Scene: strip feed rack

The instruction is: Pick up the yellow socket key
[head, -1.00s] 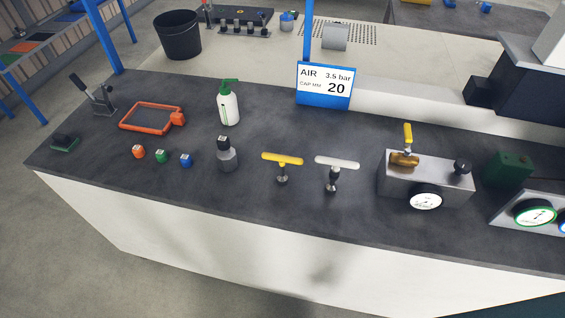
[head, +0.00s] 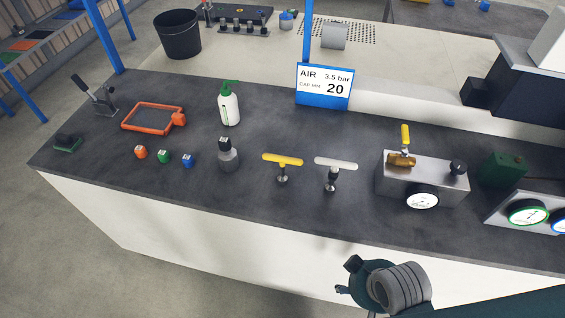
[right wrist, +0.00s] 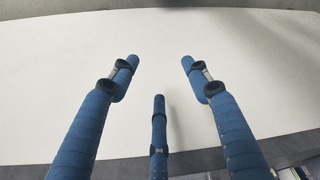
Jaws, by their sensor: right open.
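The yellow socket key (head: 282,160) stands upright on the dark bench top in the head view, its yellow T-bar on top and its dark metal shank below. A similar key with a white T-bar (head: 336,164) stands just to its right. My right gripper (right wrist: 160,72) is open and empty in the right wrist view, its blue fingers spread before a plain pale surface. In the head view my right wrist shows at the bottom, in front of the bench and well apart from the yellow key; its fingers are not clear there. My left gripper is not in view.
A metal block with a gauge (head: 421,182) stands to the right. A sign (head: 324,87) stands behind. The bench's front strip is clear.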

